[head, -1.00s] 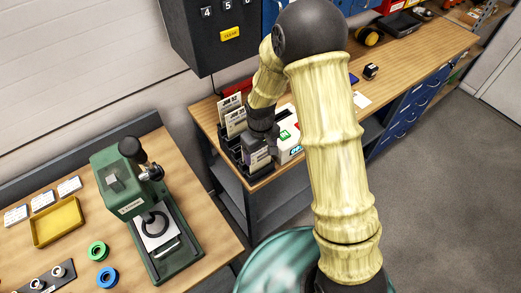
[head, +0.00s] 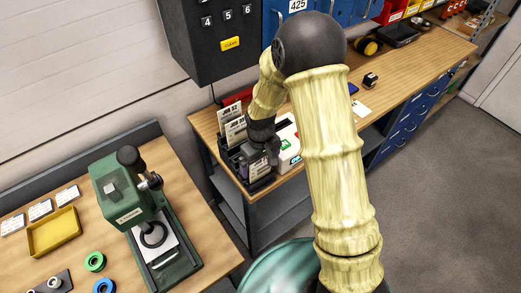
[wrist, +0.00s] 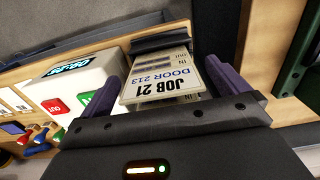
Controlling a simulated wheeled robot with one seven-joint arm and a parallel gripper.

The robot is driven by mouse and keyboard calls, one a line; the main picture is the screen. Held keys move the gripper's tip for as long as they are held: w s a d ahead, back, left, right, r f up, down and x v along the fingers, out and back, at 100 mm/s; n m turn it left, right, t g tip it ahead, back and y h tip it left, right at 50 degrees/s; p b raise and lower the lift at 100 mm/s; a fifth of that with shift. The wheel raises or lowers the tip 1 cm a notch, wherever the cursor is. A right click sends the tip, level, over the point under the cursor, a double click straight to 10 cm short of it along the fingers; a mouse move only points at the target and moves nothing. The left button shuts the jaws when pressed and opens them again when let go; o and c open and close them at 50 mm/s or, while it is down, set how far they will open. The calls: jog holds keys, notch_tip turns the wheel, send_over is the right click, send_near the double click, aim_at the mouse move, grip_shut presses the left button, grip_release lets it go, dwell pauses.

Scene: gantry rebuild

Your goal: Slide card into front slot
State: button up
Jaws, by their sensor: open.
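A white card marked JOB 21, DOOR 213 (wrist: 165,82) stands between the two purple fingers of my gripper (wrist: 164,72) in the wrist view. The fingers are open, with a gap on the right side of the card. In the head view my gripper (head: 268,152) is at the front end of the dark card rack (head: 240,167), and the JOB 21 card (head: 260,168) shows below it at the rack's front. How deep the card sits is hidden. Other white cards (head: 234,130) stand upright in the slots behind.
A white box with green and red labels (head: 287,143) stands close to the rack's right; it also shows in the wrist view (wrist: 85,85). A green press (head: 140,205) stands on the left bench. A dark keypad box (head: 215,40) hangs above the rack.

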notch_tip(320, 180, up, 17)
jog(key=b, duration=0.3)
dwell(0.3)
jog(key=shift+d, duration=0.1)
dwell(0.8)
jog(key=s+d+f+m+t, duration=0.1)
jog(key=s+d+f+m, duration=0.1)
jog(key=s+d, duration=0.4)
jog(key=s+d+f+m+t, duration=0.1)
jog(key=s+d+f+m, duration=0.2)
jog(key=s+d, duration=0.3)
jog(key=shift+s+d+f+m+t, duration=0.3)
jog(key=shift+d+m, duration=0.4)
jog(key=shift+m, duration=0.2)
jog(key=shift+w, duration=0.1)
